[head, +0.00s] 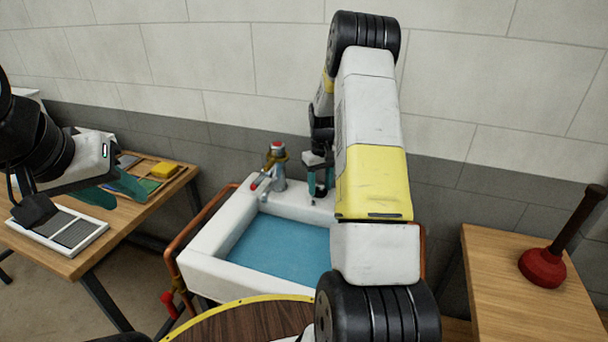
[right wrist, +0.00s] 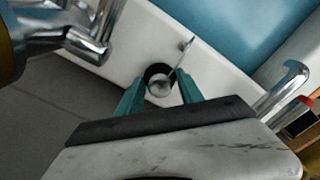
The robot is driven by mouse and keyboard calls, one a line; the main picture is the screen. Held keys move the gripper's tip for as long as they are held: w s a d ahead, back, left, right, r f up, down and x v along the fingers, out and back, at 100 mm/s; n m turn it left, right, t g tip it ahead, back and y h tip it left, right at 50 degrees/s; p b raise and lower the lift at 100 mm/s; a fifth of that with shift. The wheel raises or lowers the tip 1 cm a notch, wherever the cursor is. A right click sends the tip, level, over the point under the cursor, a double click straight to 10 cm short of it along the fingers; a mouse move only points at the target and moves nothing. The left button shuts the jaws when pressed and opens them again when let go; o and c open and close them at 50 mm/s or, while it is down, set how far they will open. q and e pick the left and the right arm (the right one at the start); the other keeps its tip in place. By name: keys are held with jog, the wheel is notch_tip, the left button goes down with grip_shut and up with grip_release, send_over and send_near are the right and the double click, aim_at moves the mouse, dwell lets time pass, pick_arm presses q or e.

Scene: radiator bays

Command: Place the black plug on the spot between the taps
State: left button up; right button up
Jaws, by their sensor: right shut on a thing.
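The black plug (right wrist: 155,71), with a shiny metal ring or stem on it, is between the teal fingers of my right gripper (right wrist: 160,92). My right gripper (head: 321,184) is shut on it, low over the back rim of the white sink (head: 207,272). In the right wrist view one chrome tap (right wrist: 90,35) is to the left of the plug and another (right wrist: 283,92) to the right. The head view shows one tap (head: 279,170); my right arm hides the other. I cannot tell whether the plug touches the rim. My left gripper (head: 112,191) is open and empty, over the left table.
The sink holds blue water (head: 280,247). A wooden table (head: 150,212) at left carries a grey-white panel (head: 62,232) and a yellow block (head: 165,171). A red plunger (head: 543,267) stands on the right table (head: 490,262). An orange pipe rail (head: 172,262) runs around the sink.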

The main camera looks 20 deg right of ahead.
jog(key=o, duration=1.4)
notch_tip(320, 180, up, 12)
notch_tip(320, 180, up, 8)
jog(key=t, duration=0.1)
send_over(320, 183)
jog(key=s+a, duration=0.4)
jog(key=s+a+r+t, duration=0.2)
jog(key=s+a+r, duration=0.3)
jog(key=s+r, duration=0.35)
jog(key=s+a+t, duration=0.1)
jog(key=s+a, duration=0.1)
jog(key=s, duration=0.4)
jog(key=s+a+t+y, duration=0.1)
jog(key=s+a, duration=0.1)
jog(key=s, duration=0.4)
jog(key=s+a+m+t+y, duration=0.1)
jog(key=s+a, duration=0.2)
jog(key=s, duration=0.3)
jog(key=shift+a+r, duration=0.1)
jog(key=shift+r, duration=0.3)
